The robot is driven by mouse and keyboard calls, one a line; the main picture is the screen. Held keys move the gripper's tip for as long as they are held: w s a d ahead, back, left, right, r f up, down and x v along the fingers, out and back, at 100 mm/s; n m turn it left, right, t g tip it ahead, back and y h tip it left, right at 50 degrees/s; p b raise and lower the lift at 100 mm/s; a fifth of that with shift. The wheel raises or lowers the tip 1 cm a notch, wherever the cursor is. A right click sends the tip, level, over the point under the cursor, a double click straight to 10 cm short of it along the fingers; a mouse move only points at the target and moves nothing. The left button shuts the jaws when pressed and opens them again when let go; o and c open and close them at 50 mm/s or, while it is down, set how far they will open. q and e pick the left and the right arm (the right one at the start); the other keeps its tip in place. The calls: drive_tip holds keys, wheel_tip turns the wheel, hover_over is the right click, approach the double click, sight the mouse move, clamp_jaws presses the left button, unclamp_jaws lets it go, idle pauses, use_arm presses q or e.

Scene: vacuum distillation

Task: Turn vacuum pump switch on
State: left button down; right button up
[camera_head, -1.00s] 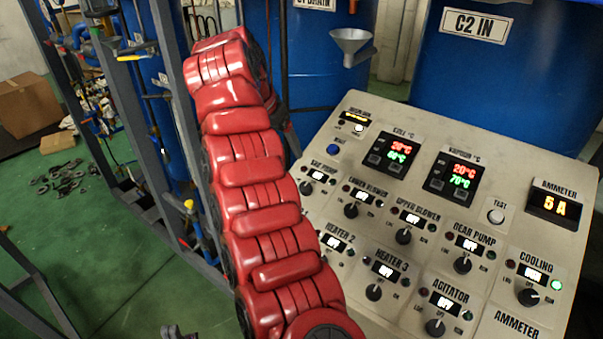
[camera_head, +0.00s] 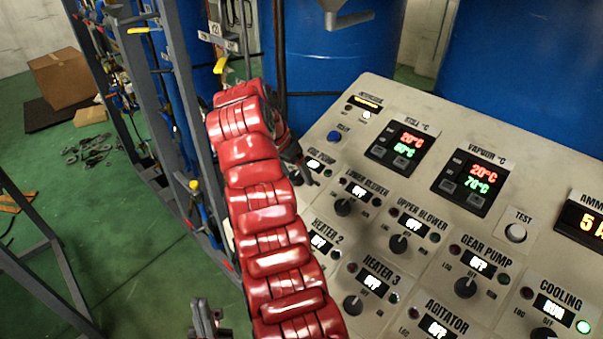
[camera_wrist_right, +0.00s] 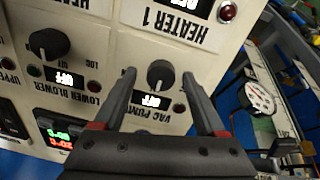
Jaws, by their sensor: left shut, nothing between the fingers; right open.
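The vac pump switch is a black rotary knob (camera_wrist_right: 160,70) on the pale control panel (camera_head: 345,115). Its small display (camera_wrist_right: 151,101) reads OFF, upside down in the right wrist view. My right gripper (camera_head: 308,174) is open, with one dark finger on each side of the knob; I cannot tell whether they touch it. In the head view the knob is largely hidden by this gripper, and only the lit display (camera_head: 314,165) shows clearly. My left gripper (camera_head: 206,318) is shut and empty at the bottom edge, left of the red right arm.
Neighbouring knobs stand close by, including lower blower (camera_head: 343,207) and heater 3 (camera_head: 352,304). Blue tanks (camera_head: 313,60) and a metal funnel (camera_head: 345,10) stand behind the panel. A grey frame (camera_head: 165,80) with pipes rises at the left.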

drive_tip(key=shift+a, duration=0.2)
drive_tip(key=shift+s+r, duration=0.1)
drive_tip(key=shift+s, duration=0.05)
drive_tip(key=shift+c, duration=0.8)
clamp_jaws()
